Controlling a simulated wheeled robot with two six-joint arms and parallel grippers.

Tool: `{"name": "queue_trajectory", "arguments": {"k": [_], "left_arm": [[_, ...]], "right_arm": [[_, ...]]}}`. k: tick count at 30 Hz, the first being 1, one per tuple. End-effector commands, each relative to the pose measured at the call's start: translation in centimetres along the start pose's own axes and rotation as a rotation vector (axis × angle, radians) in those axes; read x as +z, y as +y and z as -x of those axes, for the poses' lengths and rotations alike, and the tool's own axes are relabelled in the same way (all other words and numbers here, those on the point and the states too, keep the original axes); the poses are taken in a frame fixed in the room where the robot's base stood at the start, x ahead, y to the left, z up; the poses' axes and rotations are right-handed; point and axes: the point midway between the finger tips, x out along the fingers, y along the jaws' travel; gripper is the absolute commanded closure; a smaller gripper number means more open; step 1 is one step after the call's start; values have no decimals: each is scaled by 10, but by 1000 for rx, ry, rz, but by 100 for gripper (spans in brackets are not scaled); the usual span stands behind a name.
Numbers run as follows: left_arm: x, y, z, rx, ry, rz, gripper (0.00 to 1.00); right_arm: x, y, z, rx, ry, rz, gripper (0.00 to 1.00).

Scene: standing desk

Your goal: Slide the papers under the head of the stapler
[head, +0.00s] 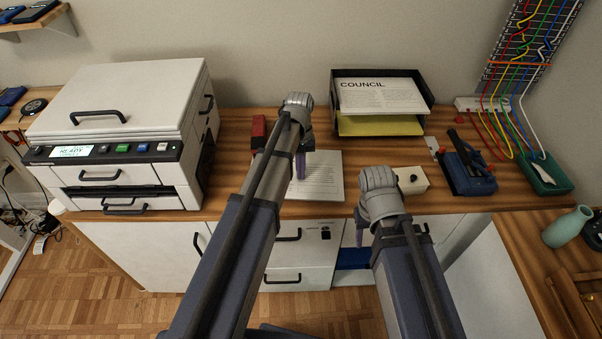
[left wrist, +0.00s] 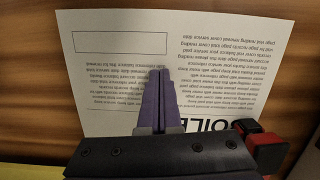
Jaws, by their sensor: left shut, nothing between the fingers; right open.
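White printed papers (head: 322,180) lie flat on the wooden desk; they fill much of the left wrist view (left wrist: 105,75), with the text upside down. A red and black stapler (head: 258,132) stands at the papers' back left corner and shows at the lower right of the left wrist view (left wrist: 268,153). My arm hides part of the gap, so I cannot tell whether the sheet is under its head. My left gripper (head: 300,168) is shut and empty, its purple fingers (left wrist: 158,100) pointing down at the papers; contact is unclear. My right gripper (head: 388,228) is open at the desk's front edge.
A black letter tray (head: 425,97) with papers stands behind. A printer (head: 130,110) fills the left side. A cream box (head: 412,181), a blue device (head: 468,175) and cables are at the right. Some desk surface left of the papers is clear.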

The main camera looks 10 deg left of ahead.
Motion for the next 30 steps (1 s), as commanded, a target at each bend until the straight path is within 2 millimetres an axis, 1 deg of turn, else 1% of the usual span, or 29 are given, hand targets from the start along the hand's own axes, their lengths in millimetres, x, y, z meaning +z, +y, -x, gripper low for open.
{"name": "queue_trajectory", "arguments": {"k": [5,7,8,11,15,30], "left_arm": [[0,0,5,0,-2,0,100],[-5,-1,11,-1,-1,2,100],[-11,0,9,-1,-1,1,100],[-32,0,12,0,-2,1,100],[-65,0,18,0,-2,2,100],[-182,1,38,0,-3,0,100]], "right_arm": [[1,0,5,0,0,0,50],[1,1,10,0,0,0,50],[1,1,7,0,0,0,50],[1,1,7,0,0,0,50],[1,1,7,0,0,0,50],[1,1,7,0,0,0,50]]}}
